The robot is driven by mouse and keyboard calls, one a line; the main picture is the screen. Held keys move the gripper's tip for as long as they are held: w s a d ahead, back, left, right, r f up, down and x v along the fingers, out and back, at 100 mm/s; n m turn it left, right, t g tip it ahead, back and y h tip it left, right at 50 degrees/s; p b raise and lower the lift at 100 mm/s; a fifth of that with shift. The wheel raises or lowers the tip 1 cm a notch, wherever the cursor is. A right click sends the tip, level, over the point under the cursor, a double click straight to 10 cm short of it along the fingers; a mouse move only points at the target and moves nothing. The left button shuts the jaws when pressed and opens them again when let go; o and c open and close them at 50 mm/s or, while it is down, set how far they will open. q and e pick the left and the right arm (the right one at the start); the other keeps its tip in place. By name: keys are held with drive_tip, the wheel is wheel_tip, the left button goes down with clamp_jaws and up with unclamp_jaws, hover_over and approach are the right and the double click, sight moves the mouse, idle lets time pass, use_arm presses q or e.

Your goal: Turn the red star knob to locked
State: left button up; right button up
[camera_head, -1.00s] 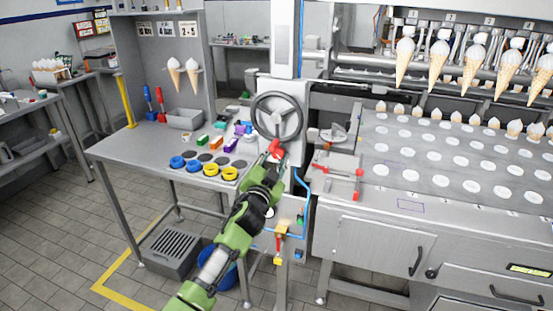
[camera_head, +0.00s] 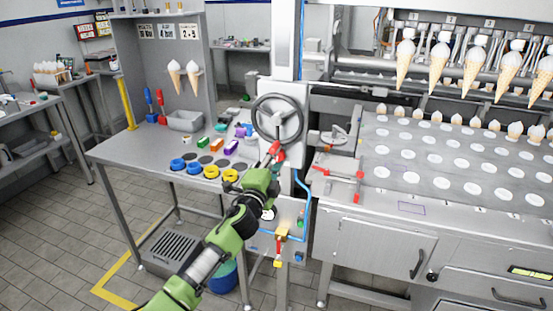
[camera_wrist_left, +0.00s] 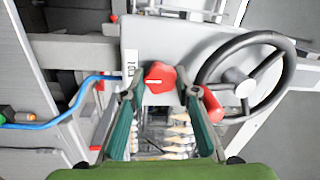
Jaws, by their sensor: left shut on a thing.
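The red star knob (camera_wrist_left: 158,78) sits on a light grey panel in the left wrist view. It bears a short pale mark. A small white label (camera_wrist_left: 131,64) with dark sideways lettering stands at its left; I cannot read it surely. My left gripper (camera_wrist_left: 160,91) has one finger on each side of the knob and is shut on it. In the head view my left gripper (camera_head: 271,160) reaches up to the panel just below the handwheel, and red shows at its tips; the knob's outline is unclear there. My right gripper is in neither view.
A dark handwheel (camera_head: 279,118) stands close above the gripper; its red handle (camera_wrist_left: 211,105) is close to the right finger. A blue hose (camera_head: 306,197) runs down the panel's right side. A side table (camera_head: 135,150) with coloured parts is at left, the cone conveyor (camera_head: 440,160) at right.

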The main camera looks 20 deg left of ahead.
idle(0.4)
use_arm(q)
drive_tip(key=o, duration=1.1)
drive_tip(key=shift+r, duration=0.1)
drive_tip(key=s+f, duration=0.1)
drive_tip(key=s, duration=0.7)
drive_tip(key=shift+a, duration=0.2)
drive_tip(key=shift+f, duration=0.15)
